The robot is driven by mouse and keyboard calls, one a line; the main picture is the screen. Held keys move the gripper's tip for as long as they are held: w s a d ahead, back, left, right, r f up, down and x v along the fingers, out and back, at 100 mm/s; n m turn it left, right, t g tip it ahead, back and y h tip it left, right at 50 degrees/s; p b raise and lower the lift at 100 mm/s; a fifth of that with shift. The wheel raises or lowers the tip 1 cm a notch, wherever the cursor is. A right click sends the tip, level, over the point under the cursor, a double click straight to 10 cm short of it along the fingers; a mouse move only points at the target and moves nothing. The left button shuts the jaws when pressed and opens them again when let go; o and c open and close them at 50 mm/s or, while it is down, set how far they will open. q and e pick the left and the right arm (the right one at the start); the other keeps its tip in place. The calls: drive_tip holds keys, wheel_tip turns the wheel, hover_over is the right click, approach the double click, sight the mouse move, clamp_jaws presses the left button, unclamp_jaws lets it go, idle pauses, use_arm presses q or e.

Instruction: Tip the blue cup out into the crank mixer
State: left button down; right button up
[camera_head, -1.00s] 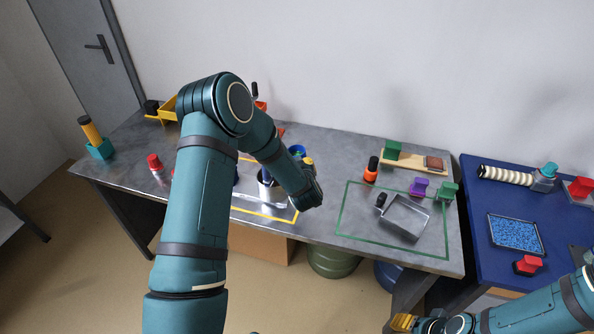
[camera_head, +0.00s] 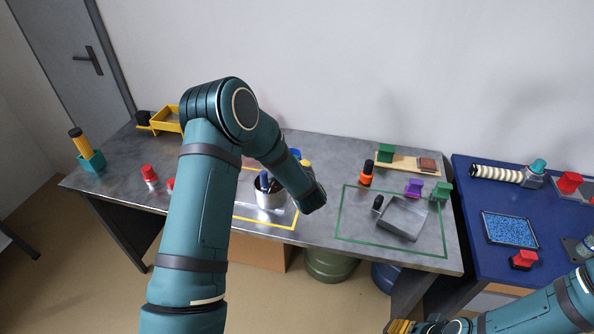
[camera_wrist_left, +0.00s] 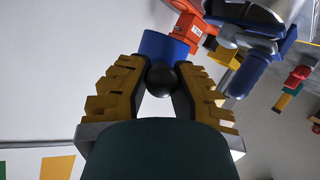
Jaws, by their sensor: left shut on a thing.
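The blue cup (camera_wrist_left: 162,44) is beyond my left gripper's fingertips in the left wrist view, with a round black knob (camera_wrist_left: 161,80) between the yellow fingers. My left gripper (camera_wrist_left: 160,72) is shut on it. In the head view only a bit of the blue cup (camera_head: 294,154) shows past my left forearm, above and right of the mixer. Its tilt and contents cannot be told. The crank mixer (camera_head: 270,197), a metal pot with a blue upright part, stands inside the yellow outline. It also shows in the left wrist view (camera_wrist_left: 268,14). My right gripper (camera_head: 400,326) is at the bottom edge, mostly cut off.
A yellow bin (camera_head: 166,120) and red-capped jars (camera_head: 149,173) are at left. A blue table (camera_head: 470,215) adjoins at right.

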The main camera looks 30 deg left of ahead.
use_arm(q)
drive_tip(key=s+a+f+n+t+b, duration=0.1)
drive_tip(key=n+t+b, duration=0.3)
drive_tip(key=n+b, duration=0.4)
drive_tip(key=s+a+f+n+t+b, duration=0.2)
drive_tip(key=n+b, duration=0.7)
drive_tip(key=n, duration=0.5)
drive_tip(key=shift+a+f+t+y+b, duration=0.35)
drive_tip(key=shift+f+t, duration=0.2)
drive_tip(key=shift+t, duration=0.65)
use_arm(e)
wheel_tip(320, 180, down, 18)
drive_tip(key=shift+s+a+f, duration=0.25)
drive_tip(key=shift+s, duration=0.2)
use_arm(q)
drive_tip(key=shift+d, duration=0.1)
idle(0.9)
